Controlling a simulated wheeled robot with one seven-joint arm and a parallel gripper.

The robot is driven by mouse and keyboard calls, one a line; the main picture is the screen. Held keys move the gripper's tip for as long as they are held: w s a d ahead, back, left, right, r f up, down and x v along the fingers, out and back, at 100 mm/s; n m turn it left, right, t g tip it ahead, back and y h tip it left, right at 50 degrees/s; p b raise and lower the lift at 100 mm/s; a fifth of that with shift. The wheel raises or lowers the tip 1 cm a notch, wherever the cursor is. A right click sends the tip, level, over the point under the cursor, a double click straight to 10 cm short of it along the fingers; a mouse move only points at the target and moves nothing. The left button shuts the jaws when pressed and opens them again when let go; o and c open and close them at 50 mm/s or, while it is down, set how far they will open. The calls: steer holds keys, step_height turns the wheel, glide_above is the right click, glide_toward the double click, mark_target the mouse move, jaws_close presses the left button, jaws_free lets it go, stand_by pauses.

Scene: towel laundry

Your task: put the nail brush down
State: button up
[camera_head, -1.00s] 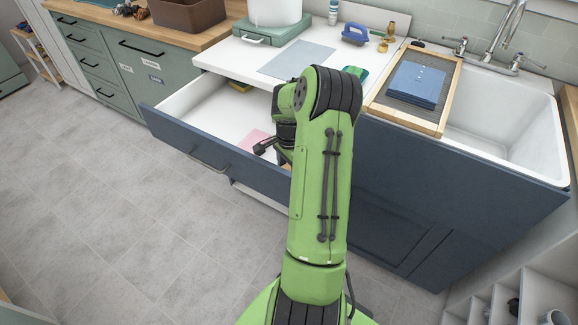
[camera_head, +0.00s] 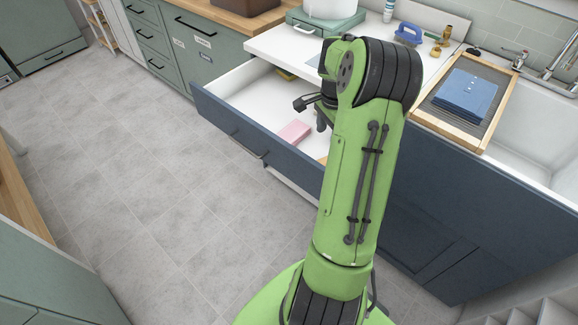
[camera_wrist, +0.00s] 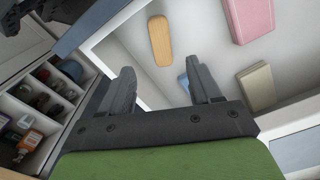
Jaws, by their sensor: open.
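A tan, rounded oblong piece (camera_wrist: 161,41), which looks like the wooden nail brush, lies on the white floor of the open drawer in the wrist view. Its bristles do not show. A small tan part of it (camera_head: 324,160) seems to show beside my arm in the head view. My gripper (camera_wrist: 160,82) is open, with nothing between its fingers, and is apart from the tan piece. In the head view my arm hides most of the gripper. The drawer (camera_head: 262,143) is pulled out with its dark blue front toward the floor.
In the drawer lie a pink block (camera_wrist: 250,18), a beige block (camera_wrist: 257,87) and a blue thing (camera_wrist: 184,84) partly behind a finger. A yellow item (camera_head: 286,75) is at its back. A framed mesh rack (camera_head: 427,115) with folded blue cloth (camera_head: 465,94) stands by the sink.

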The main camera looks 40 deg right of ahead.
steer(key=w+a+r+n+t+h, duration=0.1)
steer(key=a+r+n, duration=0.45)
steer(key=a, duration=0.35)
steer(key=a+r+n+h, duration=0.1)
steer(key=a+r+n, duration=0.3)
steer(key=a+r, duration=0.4)
steer(key=s+a+n+t+y, duration=0.2)
steer(key=s+a+n+t, duration=0.2)
steer(key=s+a+n, duration=1.05)
step_height(320, 180, up, 8)
steer(key=w+a+m+p, duration=0.1)
steer(key=w+m+p, duration=0.1)
steer(key=p, duration=0.4)
steer(key=shift+a+f+m+p, duration=0.25)
steer(key=shift+a+m+p, duration=0.05)
steer(key=shift+a, duration=0.1)
